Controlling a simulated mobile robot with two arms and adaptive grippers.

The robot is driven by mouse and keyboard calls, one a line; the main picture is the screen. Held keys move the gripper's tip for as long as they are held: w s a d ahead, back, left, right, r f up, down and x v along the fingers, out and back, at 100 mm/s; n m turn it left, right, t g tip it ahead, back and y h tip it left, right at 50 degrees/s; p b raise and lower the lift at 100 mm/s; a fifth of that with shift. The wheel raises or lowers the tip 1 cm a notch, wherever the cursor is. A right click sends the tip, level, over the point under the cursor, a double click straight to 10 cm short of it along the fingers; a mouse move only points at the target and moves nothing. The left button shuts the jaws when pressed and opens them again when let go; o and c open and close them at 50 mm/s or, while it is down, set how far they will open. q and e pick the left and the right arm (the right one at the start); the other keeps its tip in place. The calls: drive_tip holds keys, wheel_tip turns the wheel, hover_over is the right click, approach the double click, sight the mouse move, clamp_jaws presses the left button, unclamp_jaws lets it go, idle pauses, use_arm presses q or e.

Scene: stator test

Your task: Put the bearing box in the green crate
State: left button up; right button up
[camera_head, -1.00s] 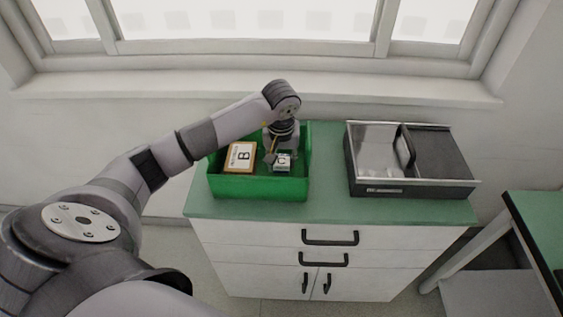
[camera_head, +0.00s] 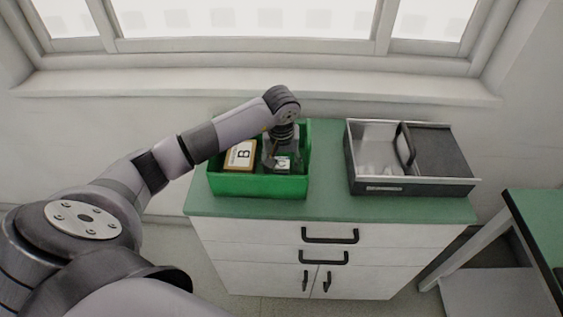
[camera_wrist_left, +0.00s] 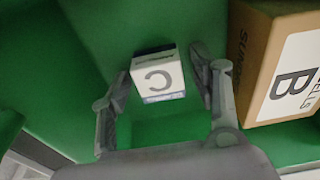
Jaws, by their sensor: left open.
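The green crate (camera_head: 258,186) stands on the left of the cabinet top. A small white box marked C (camera_head: 282,166), likely the bearing box, is inside its right part. My left gripper (camera_head: 280,158) reaches down into the crate over this box. In the left wrist view the fingers (camera_wrist_left: 160,72) are open, one on each side of the box (camera_wrist_left: 157,78), with small gaps showing. The box's underside is hidden. A larger brown box with a white label B (camera_head: 240,155) is in the crate's left part; it also shows in the wrist view (camera_wrist_left: 262,70). My right gripper is out of view.
A grey metal case (camera_head: 408,187) with a dark lid part stands on the right of the green cabinet top (camera_head: 330,207). The top is clear between crate and case. A window sill runs behind. Another green-topped table (camera_head: 540,225) is at the far right.

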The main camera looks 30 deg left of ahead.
sight(281, 167)
use_arm(q)
drive_tip(key=shift+r, duration=0.2)
wheel_tip(281, 167, up, 12)
drive_tip(key=s+b, duration=0.1)
drive_tip(key=b, duration=0.1)
drive_tip(key=shift+s+d, duration=0.25)
drive_tip(key=shift+d, duration=0.2)
drive_tip(key=shift+d+f, duration=0.1)
drive_tip(key=shift+f, duration=0.1)
